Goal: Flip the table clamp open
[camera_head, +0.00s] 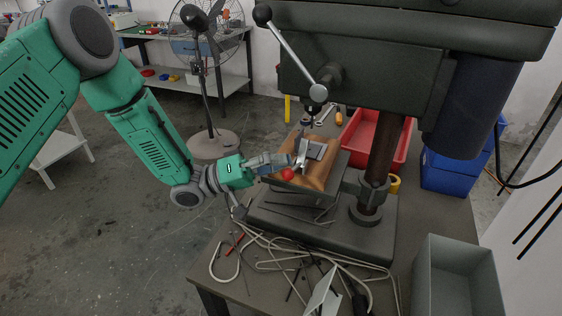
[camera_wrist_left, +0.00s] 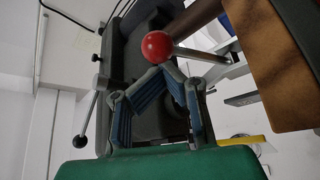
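The table clamp (camera_head: 312,150) is a metal lever clamp on the orange-brown block on the drill press table. Its handle ends in a red ball (camera_head: 288,174), which also shows in the left wrist view (camera_wrist_left: 157,45) with a metal rod (camera_wrist_left: 200,55) running right from it. My left gripper (camera_head: 285,160) reaches in from the left beside the clamp. In the left wrist view my left gripper (camera_wrist_left: 163,69) has its blue-padded fingers angled inward with the tips together, just below the ball in the picture. Contact with the ball is unclear. My right gripper is out of view.
The drill press head (camera_head: 380,60) and its ball-ended lever (camera_head: 290,50) stand above the clamp, with the column (camera_head: 382,160) to its right. A red tray (camera_head: 400,140), blue bins (camera_head: 450,175) and a grey bin (camera_head: 455,250) lie right. Cables (camera_head: 270,260) clutter the table's front.

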